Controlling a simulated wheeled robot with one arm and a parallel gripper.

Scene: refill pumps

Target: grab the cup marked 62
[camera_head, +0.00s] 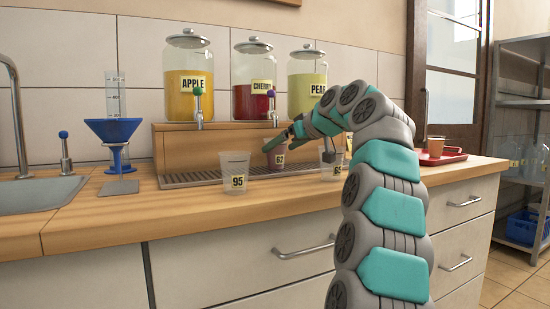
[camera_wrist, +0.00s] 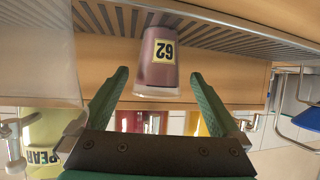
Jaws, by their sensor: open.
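The cup marked 62 (camera_head: 277,162) stands on the drip tray below the cherry dispenser and holds a pinkish-red drink. In the wrist view, which is upside down, the cup marked 62 (camera_wrist: 157,62) shows its yellow label, with clear space on both sides. My gripper (camera_head: 275,142) reaches in from the right at the cup's upper part. In the wrist view my gripper (camera_wrist: 159,74) is open, with one green finger to each side of the cup and neither seen touching it.
A clear cup marked 95 (camera_head: 235,173) stands to the left on the counter. Another clear cup (camera_head: 333,168) stands close on the right, partly hidden by my arm. Dispenser taps (camera_head: 199,115) overhang the drip tray (camera_head: 205,177). A blue funnel (camera_head: 112,130) stands farther left.

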